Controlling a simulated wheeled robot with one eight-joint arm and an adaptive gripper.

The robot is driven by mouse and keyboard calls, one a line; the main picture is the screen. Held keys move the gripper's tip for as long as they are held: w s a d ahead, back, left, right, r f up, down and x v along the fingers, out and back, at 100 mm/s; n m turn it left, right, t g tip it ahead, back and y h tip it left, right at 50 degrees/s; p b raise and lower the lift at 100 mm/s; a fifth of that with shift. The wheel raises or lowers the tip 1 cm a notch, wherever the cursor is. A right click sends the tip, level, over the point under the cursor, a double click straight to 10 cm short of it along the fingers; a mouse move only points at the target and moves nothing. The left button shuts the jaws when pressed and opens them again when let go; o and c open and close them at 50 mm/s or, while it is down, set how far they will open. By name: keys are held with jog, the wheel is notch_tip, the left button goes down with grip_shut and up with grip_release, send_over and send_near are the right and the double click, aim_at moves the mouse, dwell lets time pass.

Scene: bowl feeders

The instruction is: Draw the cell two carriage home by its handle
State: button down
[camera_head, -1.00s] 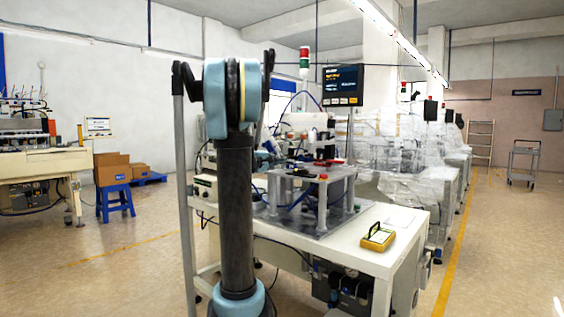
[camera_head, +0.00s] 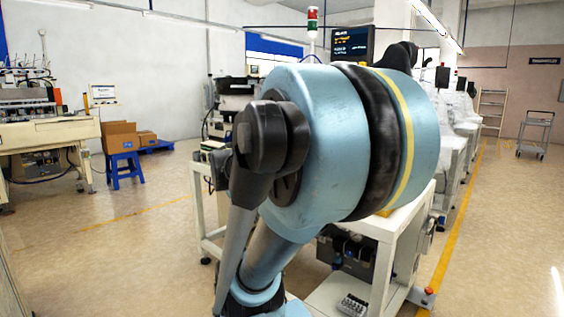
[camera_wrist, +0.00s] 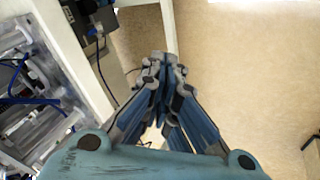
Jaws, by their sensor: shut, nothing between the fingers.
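My gripper (camera_wrist: 164,66) shows in the wrist view with its fingers shut and nothing between them. It is over the floor, just right of the white bench edge (camera_wrist: 82,60). A metal fixture (camera_wrist: 28,85) with blue tubes lies at the left of the wrist view, apart from the fingers. I cannot make out the cell two carriage or its handle in either current view. In the head view my arm covers most of the bench top, and my gripper does not show there.
The bench's white frame (camera_head: 385,240) shows below my arm in the head view. A display (camera_head: 350,42) and a signal tower (camera_head: 313,20) stand behind it. A blue stool with boxes (camera_head: 122,165) is at the left. Floor is clear between stool and bench.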

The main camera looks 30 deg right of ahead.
jog(key=s+a+f+g+y, duration=0.1)
jog(key=s+a+f+y, duration=0.3)
jog(key=s+a+f, duration=0.4)
jog(key=s+a, duration=0.1)
jog(key=a, duration=0.2)
jog(key=shift+s+f+y, duration=0.35)
jog(key=shift+s+y, duration=0.05)
jog(key=shift+w, duration=0.15)
